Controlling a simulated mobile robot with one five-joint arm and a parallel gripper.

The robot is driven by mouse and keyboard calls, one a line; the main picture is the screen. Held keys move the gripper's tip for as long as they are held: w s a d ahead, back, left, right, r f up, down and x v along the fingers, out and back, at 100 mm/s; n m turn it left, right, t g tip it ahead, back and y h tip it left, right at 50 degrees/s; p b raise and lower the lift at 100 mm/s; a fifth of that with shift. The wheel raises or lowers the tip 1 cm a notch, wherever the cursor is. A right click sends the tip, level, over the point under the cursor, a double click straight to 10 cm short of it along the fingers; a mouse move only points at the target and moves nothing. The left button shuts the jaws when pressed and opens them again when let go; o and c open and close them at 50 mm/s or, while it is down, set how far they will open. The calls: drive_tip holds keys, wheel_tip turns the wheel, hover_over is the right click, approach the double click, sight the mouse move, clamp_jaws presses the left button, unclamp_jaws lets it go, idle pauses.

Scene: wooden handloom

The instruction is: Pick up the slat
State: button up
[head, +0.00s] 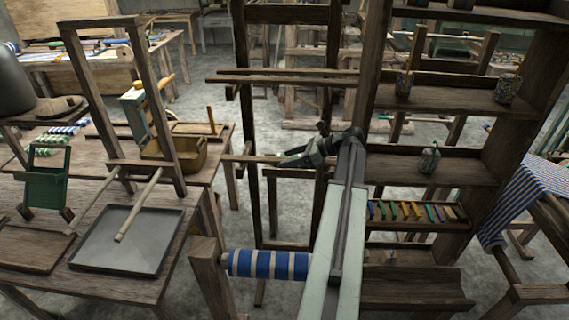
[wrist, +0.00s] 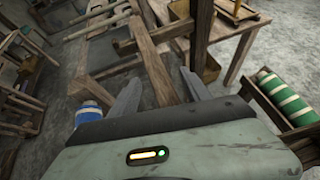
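In the head view a thin light-brown slat (head: 247,158) sticks out to the left across the loom's upright, level with my gripper (head: 284,158). Two longer slats (head: 285,76) lie across the loom frame further up; I cannot tell which slat the task means. My gripper is at the end of my arm, pointing left at the thin slat's right end. In the wrist view my gripper (wrist: 158,92) has its two grey fingers wide apart. A wooden bar (wrist: 152,58) runs between them in the picture. I cannot tell whether it lies between the fingertips or beyond them, and no contact shows.
The loom's dark upright (head: 252,120) stands close to my gripper. A blue-and-white striped roll (head: 268,264) is below. A table with a grey tray (head: 128,240) and a brown bin (head: 180,152) is at left. A shelf (head: 430,100) with jars stands at right.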

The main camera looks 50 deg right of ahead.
clamp_jaws()
